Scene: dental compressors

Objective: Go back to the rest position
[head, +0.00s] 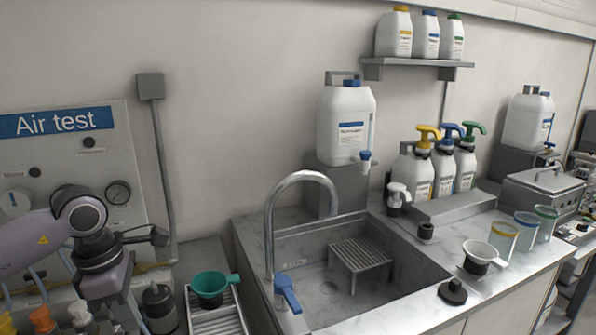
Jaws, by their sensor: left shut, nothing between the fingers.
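My left arm comes in from the left edge, in front of the Air test panel (65,145). My left gripper (128,318) points down near the bottom left of the head view. It is shut and holds nothing. Its fingertips are low in the frame and hard to make out against the items behind. A dark cylindrical container (160,308) stands just right of it. My right gripper is not in view.
The sink (400,275) has a tall faucet (270,225) with a blue lever. Orange and white caps (42,318) stand at lower left.

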